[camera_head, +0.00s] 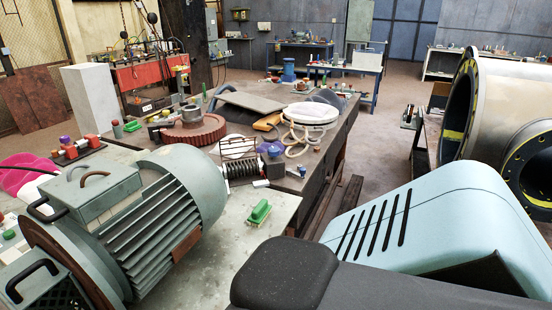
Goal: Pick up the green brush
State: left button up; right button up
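The green brush (259,212) is a small green block-shaped piece with a paler lower part. It lies near the right edge of the grey tabletop (236,250), to the right of the large motor, with bare surface around it. Nothing covers it from this view. Neither of my grippers shows in the head view, so their positions relative to the brush cannot be seen.
A large grey-green finned motor (150,225) fills the left of the near table. A dark coil spring (243,168) is just behind the brush. The workbench beyond holds a reddish gear wheel (188,130) and a round white-topped piece (312,113). Large pipes (510,95) stand at right.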

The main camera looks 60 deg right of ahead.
aim_at(260, 214)
jog(key=k+l, duration=0.15)
jog(key=l, duration=0.25)
jog(key=k+l, duration=0.15)
jog(key=l, duration=0.25)
jog(key=k+l, duration=0.2)
jog(key=l, duration=0.2)
jog(key=k+l, duration=0.15)
jog(key=l, duration=0.25)
